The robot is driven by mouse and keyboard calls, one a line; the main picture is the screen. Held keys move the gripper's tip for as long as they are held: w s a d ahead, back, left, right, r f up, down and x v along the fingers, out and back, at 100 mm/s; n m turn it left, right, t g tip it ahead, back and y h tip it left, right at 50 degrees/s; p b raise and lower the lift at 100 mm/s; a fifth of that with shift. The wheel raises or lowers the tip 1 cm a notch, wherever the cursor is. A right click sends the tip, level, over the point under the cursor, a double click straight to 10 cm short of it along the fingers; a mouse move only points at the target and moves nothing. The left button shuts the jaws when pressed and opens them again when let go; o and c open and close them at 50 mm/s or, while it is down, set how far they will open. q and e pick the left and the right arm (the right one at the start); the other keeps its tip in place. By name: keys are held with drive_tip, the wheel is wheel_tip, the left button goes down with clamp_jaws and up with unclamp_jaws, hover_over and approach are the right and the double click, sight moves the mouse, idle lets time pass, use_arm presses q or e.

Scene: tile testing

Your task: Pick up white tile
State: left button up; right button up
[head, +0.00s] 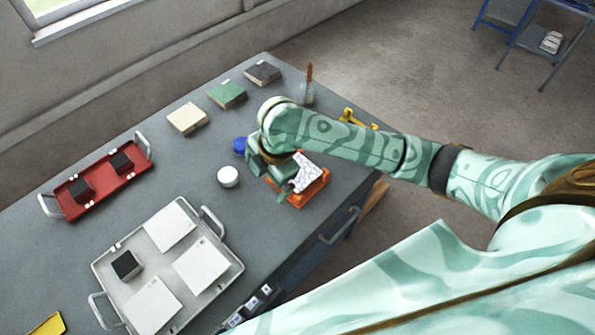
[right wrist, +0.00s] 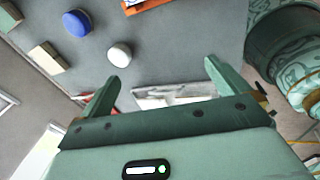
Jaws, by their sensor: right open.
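A white tile with grey veining (head: 308,172) is at the orange holder (head: 297,200) near the right edge of the grey bench in the head view. My right gripper (head: 272,182) is at the tile's left side, partly hiding it and the holder. In the right wrist view, my right gripper (right wrist: 163,76) has its two fingers wide apart. My left gripper is out of view.
A white round pot (head: 228,177) and a blue one (head: 239,146) stand left of the gripper. A grey tray (head: 235,265) holds white plates and a black block. A red tray (head: 75,209) holds black blocks. Beige (head: 187,118), green (head: 227,93) and dark (head: 262,73) blocks line the back.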

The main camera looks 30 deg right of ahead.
drive_tip(key=w+d+r+g+h, duration=0.1)
drive_tip(key=w+d+r, duration=0.2)
drive_tip(key=d, duration=0.2)
drive_tip(key=w+d+r+g+h, duration=0.1)
drive_tip(key=w+d+r+g, duration=0.15)
drive_tip(key=d, duration=0.25)
drive_tip(key=shift+n+t, duration=0.3)
drive_tip(key=shift+t, duration=0.15)
wheel_tip(320, 180, down, 11)
drive_tip(key=b, duration=0.3)
drive_tip(key=shift+d+r+b, duration=0.15)
drive_tip(key=shift+r+b, duration=0.05)
drive_tip(key=shift+b, duration=0.2)
drive_tip(key=f, duration=0.1)
drive_tip(key=f+b, duration=0.1)
drive_tip(key=f, duration=0.1)
drive_tip(key=f+b, duration=0.1)
drive_tip(key=f, duration=0.1)
drive_tip(key=shift+s+a+f, duration=0.25)
drive_tip(key=shift+r, duration=0.1)
drive_tip(key=shift+c, duration=0.3)
drive_tip(key=c, duration=0.8)
